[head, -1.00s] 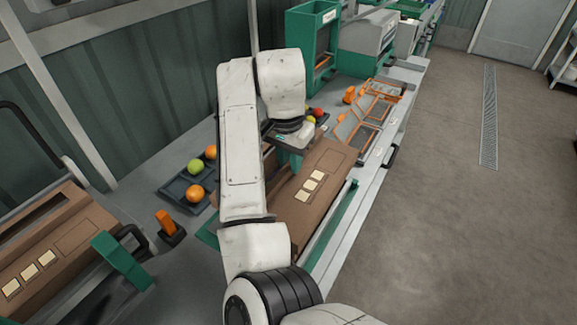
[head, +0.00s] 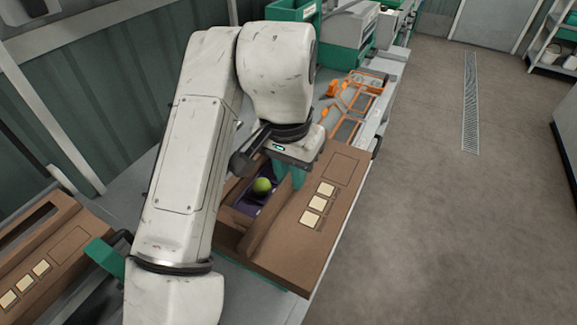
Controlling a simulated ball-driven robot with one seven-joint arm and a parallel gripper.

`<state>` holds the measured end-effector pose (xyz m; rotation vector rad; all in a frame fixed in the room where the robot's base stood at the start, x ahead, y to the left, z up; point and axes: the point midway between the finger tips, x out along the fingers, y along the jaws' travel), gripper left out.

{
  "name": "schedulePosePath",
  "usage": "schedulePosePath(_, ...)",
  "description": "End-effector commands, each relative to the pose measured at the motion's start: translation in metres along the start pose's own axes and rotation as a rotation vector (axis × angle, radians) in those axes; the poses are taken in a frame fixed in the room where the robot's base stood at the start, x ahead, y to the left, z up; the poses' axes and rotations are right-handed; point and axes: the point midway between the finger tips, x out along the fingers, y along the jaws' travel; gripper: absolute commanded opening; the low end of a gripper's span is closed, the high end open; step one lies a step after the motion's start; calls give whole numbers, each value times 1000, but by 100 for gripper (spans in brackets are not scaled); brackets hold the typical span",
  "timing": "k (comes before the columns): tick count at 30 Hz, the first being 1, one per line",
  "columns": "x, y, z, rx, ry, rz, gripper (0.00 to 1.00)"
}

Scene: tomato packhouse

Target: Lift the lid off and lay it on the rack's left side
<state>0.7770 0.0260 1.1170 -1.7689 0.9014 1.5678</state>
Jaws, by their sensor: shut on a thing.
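A brown lid-like panel with three pale labels (head: 336,205) lies at the middle right, over a brown box. My gripper (head: 288,174) points down at the left side of this panel, its green fingers close to a raised brown strip. The fingers are shut on the lid; the exact grip is partly hidden by the wrist. Left of the strip, an opening shows a purple inside (head: 249,204) with a green tomato (head: 262,186). An orange rack (head: 357,103) lies on the bench beyond the box. Whether the panel is clear of the box is hard to tell.
A second brown box with pale labels (head: 48,246) stands at the lower left, beside a green part (head: 104,257). Green and grey machines (head: 347,35) stand at the back. My arm covers much of the bench. The floor at right is clear.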

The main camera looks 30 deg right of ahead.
Motion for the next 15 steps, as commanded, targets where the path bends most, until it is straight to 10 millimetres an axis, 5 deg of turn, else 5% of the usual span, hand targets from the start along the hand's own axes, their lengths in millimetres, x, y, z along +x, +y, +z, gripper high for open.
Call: schedulePosePath(15,-19,0,-3,0,1,1,0)
